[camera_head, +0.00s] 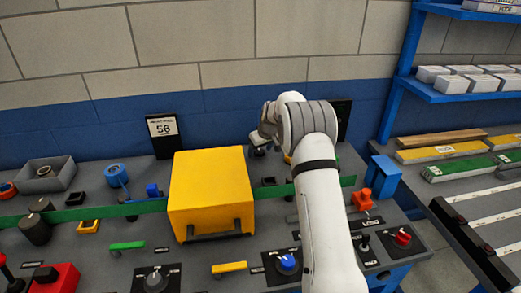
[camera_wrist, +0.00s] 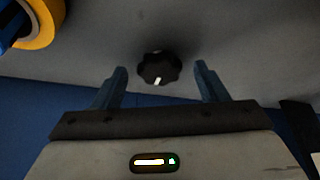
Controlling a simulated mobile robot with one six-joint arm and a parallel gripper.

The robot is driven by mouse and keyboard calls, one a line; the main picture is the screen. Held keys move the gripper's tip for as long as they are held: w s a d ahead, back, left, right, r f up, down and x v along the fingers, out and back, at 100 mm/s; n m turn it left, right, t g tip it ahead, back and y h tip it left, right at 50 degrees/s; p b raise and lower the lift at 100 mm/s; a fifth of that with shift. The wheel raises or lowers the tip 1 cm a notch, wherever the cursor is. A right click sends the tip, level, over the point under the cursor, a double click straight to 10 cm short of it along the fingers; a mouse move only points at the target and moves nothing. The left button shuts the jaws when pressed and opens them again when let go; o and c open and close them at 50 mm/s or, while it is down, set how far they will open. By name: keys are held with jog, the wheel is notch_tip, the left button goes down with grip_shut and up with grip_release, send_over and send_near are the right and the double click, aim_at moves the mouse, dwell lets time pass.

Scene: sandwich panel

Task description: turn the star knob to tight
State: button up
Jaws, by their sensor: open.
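The star knob (camera_wrist: 159,67) is black and lobed, with a white mark on its near edge, and sits on a grey panel in the wrist view. My gripper (camera_wrist: 161,75) is open, with one blue-grey finger on each side of the knob in the picture. Gaps show between the knob and both fingers. I cannot tell whether the fingertips are level with the knob or short of it. In the head view my white arm reaches to the back of the panel and hides the knob and most of the gripper.
A yellow box (camera_head: 211,190) stands left of my arm. An orange-red fixture (camera_head: 362,198) is to its right. A blue knob (camera_head: 287,263) and red knob (camera_head: 403,238) are nearer the front. The blue-and-grey wall is close behind. A yellow roll (camera_wrist: 45,22) is at the wrist view's top left.

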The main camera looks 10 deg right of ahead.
jog(key=v, duration=0.7)
jog(key=shift+s+r+b, duration=0.15)
jog(key=shift+r+b, duration=0.2)
jog(key=shift+b, duration=0.1)
